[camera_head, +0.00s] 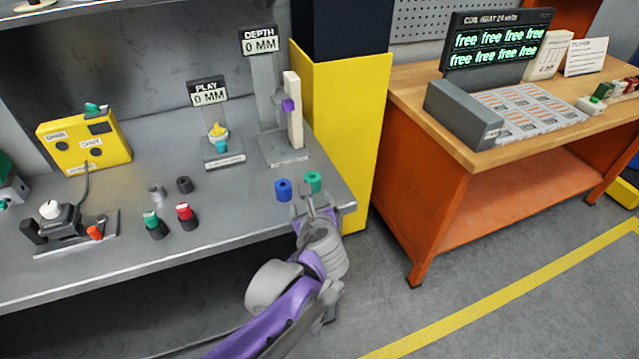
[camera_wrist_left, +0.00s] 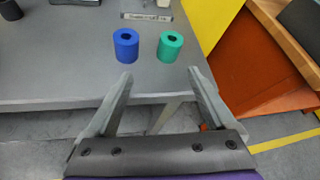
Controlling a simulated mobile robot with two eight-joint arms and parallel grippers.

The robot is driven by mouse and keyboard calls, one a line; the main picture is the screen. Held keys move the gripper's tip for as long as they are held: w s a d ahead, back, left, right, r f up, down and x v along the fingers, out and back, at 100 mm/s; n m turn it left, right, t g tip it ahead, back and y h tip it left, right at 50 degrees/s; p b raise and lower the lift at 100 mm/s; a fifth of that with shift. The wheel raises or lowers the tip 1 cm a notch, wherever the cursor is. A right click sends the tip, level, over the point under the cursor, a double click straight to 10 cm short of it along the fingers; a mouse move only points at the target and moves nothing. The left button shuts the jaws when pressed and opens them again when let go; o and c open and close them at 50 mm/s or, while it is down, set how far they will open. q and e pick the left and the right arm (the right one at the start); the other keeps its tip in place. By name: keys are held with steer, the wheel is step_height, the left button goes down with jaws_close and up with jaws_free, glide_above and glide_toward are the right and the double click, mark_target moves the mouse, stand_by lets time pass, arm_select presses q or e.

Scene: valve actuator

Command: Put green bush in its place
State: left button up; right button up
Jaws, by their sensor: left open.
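The green bush (camera_head: 313,181) is a short teal-green cylinder with a hole in its top, upright on the grey bench (camera_head: 245,208) near its front right corner. It also shows in the left wrist view (camera_wrist_left: 170,47), to the right of a blue bush (camera_wrist_left: 126,46), with a small gap between them. My left gripper (camera_head: 316,204) is just in front of the bushes at the bench's front edge. In the left wrist view its fingers (camera_wrist_left: 160,73) are spread and empty, short of both bushes. My right gripper is not in view.
The depth gauge (camera_head: 270,95) with a purple piece and the play gauge (camera_head: 215,132) stand behind. Dark, red-topped and green-topped cylinders stand to the left, near a lever fixture (camera_head: 70,228) and yellow box (camera_head: 84,145). A yellow panel (camera_head: 345,125) borders the bench at right.

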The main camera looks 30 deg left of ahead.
mark_target(313, 181)
arm_select(q)
steer(key=w+m, duration=0.1)
steer(key=w, duration=0.1)
steer(key=w+a+m, duration=0.1)
steer(key=w, duration=0.1)
steer(key=w+a+m, duration=0.1)
steer(key=w, duration=0.1)
steer(key=shift+w+a+f+m+t+y+b, duration=0.1)
steer(key=shift+a+f+m+t+y+b, duration=0.1)
steer(key=shift+f+m+t+y+b, duration=0.15)
steer(key=shift+b+x, duration=0.3)
steer(key=shift+x, duration=2.75)
steer(key=shift+f, duration=0.1)
steer(key=shift+c, duration=0.3)
jaws_close()
